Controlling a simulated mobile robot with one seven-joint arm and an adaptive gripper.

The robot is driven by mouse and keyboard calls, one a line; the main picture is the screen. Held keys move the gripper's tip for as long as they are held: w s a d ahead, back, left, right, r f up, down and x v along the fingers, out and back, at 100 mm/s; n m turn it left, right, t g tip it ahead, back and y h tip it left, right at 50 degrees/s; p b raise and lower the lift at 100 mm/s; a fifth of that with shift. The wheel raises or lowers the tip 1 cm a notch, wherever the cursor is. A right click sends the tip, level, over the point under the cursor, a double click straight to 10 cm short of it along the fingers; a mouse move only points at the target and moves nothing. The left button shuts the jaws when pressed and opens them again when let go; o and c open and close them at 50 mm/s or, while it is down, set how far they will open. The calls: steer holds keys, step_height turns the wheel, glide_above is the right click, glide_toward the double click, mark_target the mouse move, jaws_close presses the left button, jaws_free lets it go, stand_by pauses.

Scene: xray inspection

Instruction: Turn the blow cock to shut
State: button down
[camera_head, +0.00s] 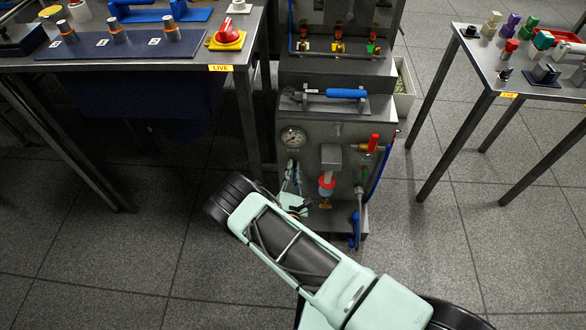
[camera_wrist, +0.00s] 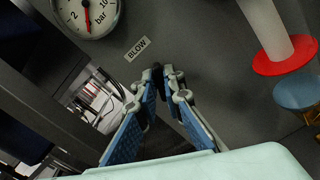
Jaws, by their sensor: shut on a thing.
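The blow cock's black handle (camera_wrist: 157,73) shows in the wrist view just below the BLOW label (camera_wrist: 137,49) on the grey panel. My gripper (camera_wrist: 163,82) has its blue-padded fingers on either side of the handle, shut on it. The fingers hide most of the cock, so I cannot tell its exact angle. In the head view my gripper (camera_head: 291,178) is at the lower left of the panel (camera_head: 320,133), below the gauge (camera_head: 293,137), and my arm hides part of this area.
Right of the gripper, a red-ringed fitting (camera_head: 327,186) and a red-handled valve (camera_head: 373,143) stick out of the panel. A blue hose (camera_head: 380,172) hangs at the right. Tables stand left (camera_head: 130,62) and right (camera_head: 490,72), with open floor between the panel and right table.

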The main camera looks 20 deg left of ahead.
steer(key=shift+m, duration=0.4)
steer(key=m+p, duration=0.2)
steer(key=m, duration=0.3)
steer(key=shift+m, duration=0.3)
steer(key=m+p, duration=0.2)
steer(key=m, duration=0.3)
steer(key=shift+f+m, duration=0.15)
steer(key=shift+m, duration=0.25)
steer(key=c, duration=2.1)
jaws_free()
